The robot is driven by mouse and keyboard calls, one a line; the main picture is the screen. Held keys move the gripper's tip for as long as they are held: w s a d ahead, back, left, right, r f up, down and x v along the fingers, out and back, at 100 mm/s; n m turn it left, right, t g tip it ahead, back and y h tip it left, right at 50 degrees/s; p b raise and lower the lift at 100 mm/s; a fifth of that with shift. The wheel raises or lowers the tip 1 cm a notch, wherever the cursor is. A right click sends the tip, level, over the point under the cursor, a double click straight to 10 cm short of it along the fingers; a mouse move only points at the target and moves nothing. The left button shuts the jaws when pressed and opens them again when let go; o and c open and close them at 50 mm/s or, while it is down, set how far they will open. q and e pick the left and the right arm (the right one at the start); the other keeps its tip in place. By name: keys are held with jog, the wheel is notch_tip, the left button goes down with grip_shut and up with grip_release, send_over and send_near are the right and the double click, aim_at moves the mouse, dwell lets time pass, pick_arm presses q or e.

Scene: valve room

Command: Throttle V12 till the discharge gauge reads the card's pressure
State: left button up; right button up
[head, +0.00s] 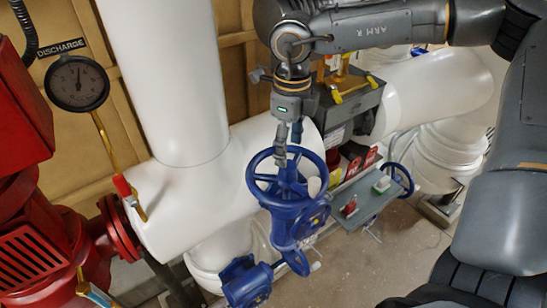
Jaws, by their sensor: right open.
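The discharge gauge (77,83) is a round dial with a black rim at the upper left, under a plate marked DISCHARGE (62,46). Its needle points roughly straight up; the numbers are too small to read. A blue valve with a spoked handwheel (262,198) stands at the centre; no V12 tag can be read on it. My right gripper (289,155) points down at the wheel from above, open, its fingers over the hub and far rim. I cannot tell if they touch it. No card with a readable pressure shows. My left gripper is not in view.
White pipes (165,80) stand behind the valve. Red machinery (30,215) fills the left edge. A grey shelf (368,201) with small red and green items is right of the wheel. A second blue handwheel (405,178) is beyond it. Bare floor (385,260) shows at lower right.

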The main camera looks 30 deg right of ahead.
aim_at(288, 165)
jog(key=shift+f+n+b, duration=0.1)
jog(key=shift+n+b, duration=0.45)
jog(key=shift+n, duration=0.55)
jog(key=n+b, duration=0.1)
jog(key=n, duration=0.8)
jog(key=shift+b, duration=0.3)
jog(key=n, duration=0.4)
jog(key=shift+n, duration=0.4)
notch_tip(288, 165, down, 7)
jog(key=b, duration=0.7)
jog(key=shift+s, duration=0.1)
